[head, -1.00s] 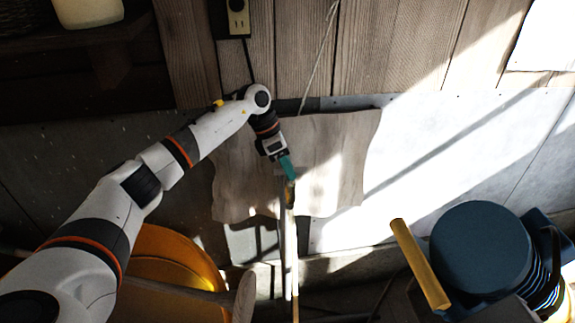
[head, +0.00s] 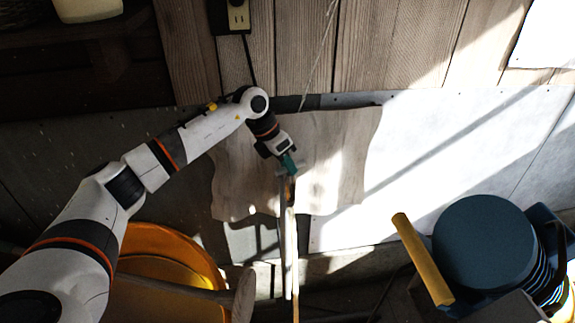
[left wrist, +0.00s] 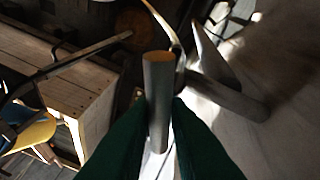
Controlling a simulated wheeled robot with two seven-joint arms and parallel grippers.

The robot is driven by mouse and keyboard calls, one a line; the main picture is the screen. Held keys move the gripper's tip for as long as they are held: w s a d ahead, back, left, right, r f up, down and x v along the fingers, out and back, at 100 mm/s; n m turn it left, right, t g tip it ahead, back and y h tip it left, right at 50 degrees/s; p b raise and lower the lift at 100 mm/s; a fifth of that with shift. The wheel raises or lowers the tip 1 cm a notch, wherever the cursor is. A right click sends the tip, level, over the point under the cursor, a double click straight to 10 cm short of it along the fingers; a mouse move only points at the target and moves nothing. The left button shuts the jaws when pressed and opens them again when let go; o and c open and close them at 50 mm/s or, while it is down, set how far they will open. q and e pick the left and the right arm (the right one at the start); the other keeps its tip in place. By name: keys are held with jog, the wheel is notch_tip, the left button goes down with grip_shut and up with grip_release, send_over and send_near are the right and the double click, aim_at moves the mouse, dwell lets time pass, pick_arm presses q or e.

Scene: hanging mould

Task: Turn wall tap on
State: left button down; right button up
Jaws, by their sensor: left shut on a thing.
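My left gripper (head: 289,163) reaches in front of the wall with its green fingers. In the left wrist view, the two fingers (left wrist: 158,140) are shut on a grey cylindrical handle (left wrist: 157,90), apparently the wall tap's, with a brownish end face. In the head view, the handle shows only as a small grey bar (head: 281,177) at the fingertips, partly hidden by them. The rest of the tap cannot be told apart from the thin upright pieces below the gripper. Whether water runs cannot be told. My right gripper is not in view.
An orange round tub (head: 160,270) with a wooden handle across it stands below my left arm. A dark blue round-topped object (head: 482,250) and a yellow bar (head: 422,258) are at lower right. A wall socket (head: 238,16) is above. The sunlit wall at right is clear.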

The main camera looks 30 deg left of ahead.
pick_arm(q)
jog(key=n+t+y+b, duration=0.1)
jog(key=n, duration=0.2)
jog(key=shift+d+n, duration=0.1)
jog(key=shift+n, duration=0.3)
jog(key=n+t+y+b, duration=0.1)
jog(key=n, duration=0.1)
jog(key=shift+d+n+b, duration=0.1)
jog(key=shift+n+b, duration=0.2)
jog(key=shift+b, duration=0.05)
jog(key=n+y+b, duration=0.2)
jog(key=n+b, duration=0.1)
jog(key=n, duration=0.2)
jog(key=shift+s+d, duration=0.1)
jog(key=shift+r+n+y+b, duration=0.1)
jog(key=shift+n+y+b, duration=0.5)
jog(key=shift+n, duration=0.4)
jog(key=shift+r, duration=0.1)
jog(key=c, duration=1.4)
grip_release()
jog(key=b+v, duration=0.2)
jog(key=v, duration=0.9)
jog(key=shift+s+d+r+b, duration=0.15)
jog(key=shift+s+r+b, duration=0.1)
jog(key=shift+r+b, duration=0.05)
